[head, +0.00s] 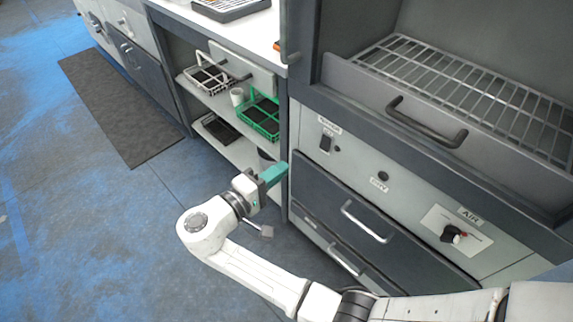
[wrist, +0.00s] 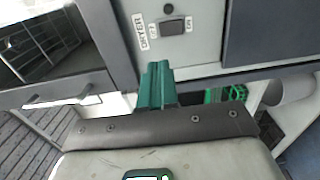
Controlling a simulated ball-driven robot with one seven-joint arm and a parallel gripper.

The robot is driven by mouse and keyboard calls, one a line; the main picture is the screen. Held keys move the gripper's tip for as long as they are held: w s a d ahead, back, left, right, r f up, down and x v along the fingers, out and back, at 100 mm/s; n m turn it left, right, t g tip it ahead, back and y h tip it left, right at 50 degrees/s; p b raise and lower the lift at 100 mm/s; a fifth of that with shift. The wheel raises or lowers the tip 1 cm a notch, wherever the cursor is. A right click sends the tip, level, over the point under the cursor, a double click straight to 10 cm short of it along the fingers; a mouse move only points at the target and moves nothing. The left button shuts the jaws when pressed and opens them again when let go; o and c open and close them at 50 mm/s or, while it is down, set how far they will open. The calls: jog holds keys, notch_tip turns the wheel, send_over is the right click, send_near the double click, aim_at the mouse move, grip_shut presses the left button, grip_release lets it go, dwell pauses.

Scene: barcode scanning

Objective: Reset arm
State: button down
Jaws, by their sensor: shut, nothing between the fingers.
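My gripper (head: 279,172) has teal fingers and sits in front of the left edge of the grey cabinet (head: 318,200), beside the open shelf unit. The fingers are together with nothing between them. In the wrist view the closed green fingers (wrist: 156,84) point up toward the cabinet panel and its dark switch (wrist: 174,26). I cannot tell whether the fingertips touch the cabinet. My white arm (head: 262,268) bends across the lower middle of the head view, over the floor and in front of the drawers.
Shelves left of my gripper hold a white wire rack (head: 207,78), a green rack (head: 259,115) and a white cup (head: 237,97). Drawer handles (head: 367,222) and a fume hood handle (head: 426,124) stick out at right. Blue floor with a dark mat (head: 118,105) is open at left.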

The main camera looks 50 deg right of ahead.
dwell(0.7)
jog(key=s+d+f+g+y, duration=0.1)
jog(key=s+d+f+y, duration=0.1)
jog(key=s+f+y, duration=0.45)
jog(key=s+d+f+y, duration=0.3)
jog(key=s+f+y, duration=0.1)
jog(key=s+f, duration=0.4)
jog(key=s+a+r+t+y, duration=0.1)
jog(key=s+a+t+y, duration=0.1)
jog(key=s+a+y, duration=0.5)
notch_tip(320, 180, up, 13)
jog(key=s+p, duration=0.1)
jog(key=p, duration=1.1)
jog(key=shift+s+a, duration=0.15)
jog(key=shift+s, duration=0.1)
jog(key=shift+f, duration=0.1)
